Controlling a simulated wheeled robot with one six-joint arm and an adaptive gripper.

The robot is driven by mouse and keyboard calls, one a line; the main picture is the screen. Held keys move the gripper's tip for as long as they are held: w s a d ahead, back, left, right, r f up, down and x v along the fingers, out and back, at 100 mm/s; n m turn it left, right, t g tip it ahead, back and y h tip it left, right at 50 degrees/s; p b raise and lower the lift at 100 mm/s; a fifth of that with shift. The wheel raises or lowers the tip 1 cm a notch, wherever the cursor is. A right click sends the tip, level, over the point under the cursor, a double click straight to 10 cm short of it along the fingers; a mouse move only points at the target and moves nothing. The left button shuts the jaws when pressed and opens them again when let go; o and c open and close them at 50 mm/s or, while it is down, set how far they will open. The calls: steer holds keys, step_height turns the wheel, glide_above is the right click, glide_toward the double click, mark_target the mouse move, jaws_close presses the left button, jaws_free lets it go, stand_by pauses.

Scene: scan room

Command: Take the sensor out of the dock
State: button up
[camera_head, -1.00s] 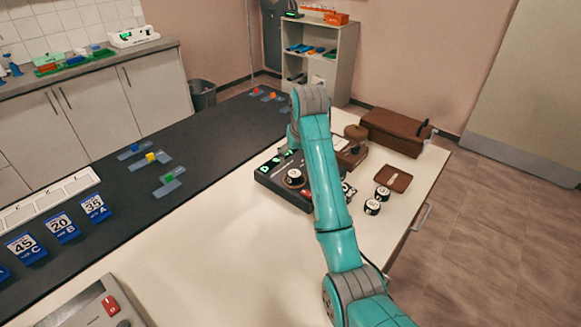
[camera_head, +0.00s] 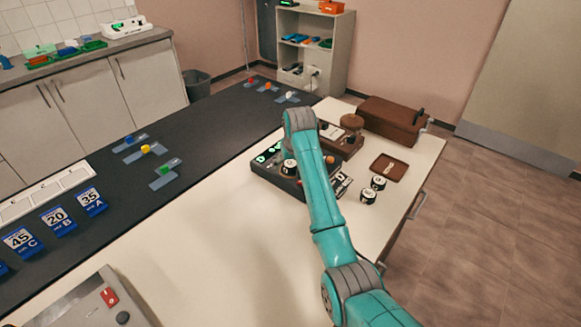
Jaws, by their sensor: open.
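A dark dock (camera_head: 264,170) with green lit marks lies on the pale table, partly hidden by my arm. A round black-and-white piece (camera_head: 289,168), which looks like the sensor, is at the dock beside my arm's upper bend. I cannot tell how deep it sits. Two similar round pieces, one (camera_head: 378,183) behind the other (camera_head: 368,196), stand on the table right of the dock. My teal arm reaches up from the lower right and bends down over the dock. My gripper is hidden behind the arm.
A brown tray (camera_head: 374,167), a brown case (camera_head: 392,128) and a brown-topped device (camera_head: 352,121) stand behind and to the right. Blue number stands (camera_head: 58,220) line the dark strip (camera_head: 120,194) at left. A grey box (camera_head: 78,305) is at front left. The table's middle is clear.

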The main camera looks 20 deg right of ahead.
steer(key=c, duration=1.3)
steer(key=shift+r, duration=0.1)
